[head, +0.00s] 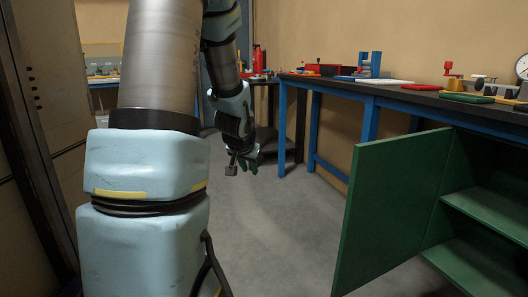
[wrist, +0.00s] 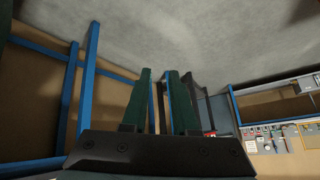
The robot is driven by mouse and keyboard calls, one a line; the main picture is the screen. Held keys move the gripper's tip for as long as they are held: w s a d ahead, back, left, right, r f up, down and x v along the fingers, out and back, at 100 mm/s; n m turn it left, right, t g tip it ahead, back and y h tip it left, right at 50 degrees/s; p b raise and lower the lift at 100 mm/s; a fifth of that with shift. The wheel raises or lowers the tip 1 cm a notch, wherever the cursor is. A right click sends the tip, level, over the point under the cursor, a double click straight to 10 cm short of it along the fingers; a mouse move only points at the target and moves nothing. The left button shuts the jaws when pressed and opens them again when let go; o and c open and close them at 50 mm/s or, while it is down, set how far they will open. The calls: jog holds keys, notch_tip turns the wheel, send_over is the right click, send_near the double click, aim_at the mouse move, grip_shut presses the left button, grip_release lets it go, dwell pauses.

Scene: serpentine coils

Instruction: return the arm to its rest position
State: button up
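My arm fills the left and middle of the head view, its large light-blue links close to the camera. Its far end hangs down over the grey floor, with my gripper (head: 249,168) pointing downward, left of the blue-legged workbench. In the wrist view, the two dark green fingers of my gripper (wrist: 162,75) stand apart with nothing held between them. The gripper touches nothing that I can see.
A workbench (head: 423,98) with a dark top and blue frame runs along the right wall, with tools on it. A green cabinet door (head: 392,205) stands open at the front right. Grey floor (head: 285,230) is clear between arm and door. A dark upright frame (head: 35,140) is at the left.

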jog(key=s+a+f+n+g+y, duration=0.1)
jog(key=s+n+g, duration=0.15)
jog(key=s, duration=0.75)
jog(key=s+a+f+n+g, duration=0.1)
jog(key=s+f+g, duration=0.15)
jog(key=s, duration=0.75)
notch_tip(320, 180, up, 22)
jog(key=g+p, duration=0.1)
jog(key=p, duration=2)
jog(key=shift+s+a, duration=0.15)
jog(key=shift+s, duration=0.2)
